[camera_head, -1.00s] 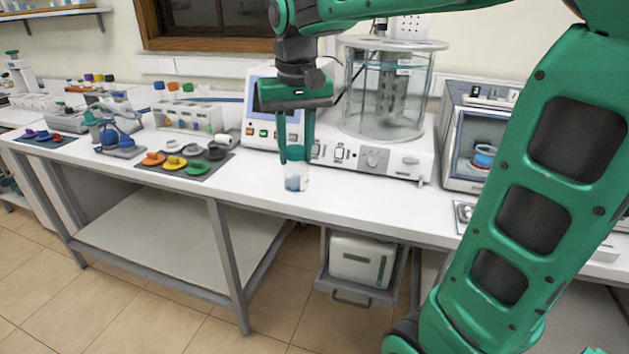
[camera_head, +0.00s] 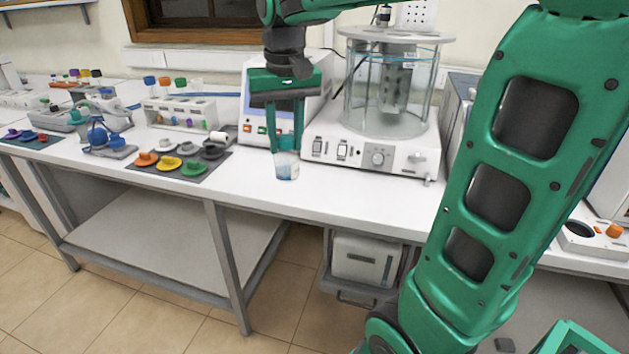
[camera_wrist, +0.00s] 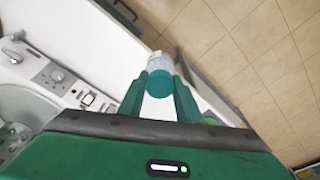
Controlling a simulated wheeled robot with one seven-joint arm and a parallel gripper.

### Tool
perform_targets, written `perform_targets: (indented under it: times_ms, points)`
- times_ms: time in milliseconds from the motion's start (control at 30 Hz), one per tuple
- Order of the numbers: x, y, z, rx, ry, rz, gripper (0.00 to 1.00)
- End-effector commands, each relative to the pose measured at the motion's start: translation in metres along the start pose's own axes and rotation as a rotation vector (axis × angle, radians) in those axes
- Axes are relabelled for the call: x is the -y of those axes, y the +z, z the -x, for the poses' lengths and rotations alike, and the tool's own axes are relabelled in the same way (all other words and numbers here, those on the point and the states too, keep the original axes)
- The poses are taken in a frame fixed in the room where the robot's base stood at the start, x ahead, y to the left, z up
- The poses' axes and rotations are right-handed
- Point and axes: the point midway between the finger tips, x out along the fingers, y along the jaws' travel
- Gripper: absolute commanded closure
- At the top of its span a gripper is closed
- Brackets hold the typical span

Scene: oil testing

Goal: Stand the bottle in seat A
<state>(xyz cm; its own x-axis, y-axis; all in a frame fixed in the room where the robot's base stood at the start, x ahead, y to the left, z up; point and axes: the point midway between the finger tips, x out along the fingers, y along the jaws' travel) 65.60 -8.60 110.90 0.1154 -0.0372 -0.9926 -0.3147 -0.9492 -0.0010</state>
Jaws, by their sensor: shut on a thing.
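My gripper (camera_head: 286,140) is shut on the bottle (camera_head: 287,166), a small clear bottle with a teal cap and a label. The bottle hangs upright below the fingers, in front of the white instruments. Whether its base touches the bench top cannot be told. In the wrist view the teal cap and the bottle (camera_wrist: 159,63) show between my fingertips (camera_wrist: 160,82), over the bench edge and floor. No marking for seat A can be read, so I cannot tell which place it is.
A glass bath on a white base (camera_head: 370,152) stands right of the bottle, and a screened instrument (camera_head: 257,108) behind it. A dark mat with coloured discs (camera_head: 180,175) and a white rack (camera_head: 183,115) lie left. The bench front (camera_head: 325,202) is bare.

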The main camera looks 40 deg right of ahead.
Motion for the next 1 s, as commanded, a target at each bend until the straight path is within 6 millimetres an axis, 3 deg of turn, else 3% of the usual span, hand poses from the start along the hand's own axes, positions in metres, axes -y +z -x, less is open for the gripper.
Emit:
perform_targets:
  times_ms: [533, 767, 1000]
  points:
    - [-0.080, -0.051, -0.066, 0.003, 0.001, -0.005, 1.00]
    - [-0.090, -0.057, -0.077, 0.002, 0.000, -0.001, 1.00]
    - [-0.090, -0.053, -0.108, 0.003, 0.000, -0.001, 1.00]
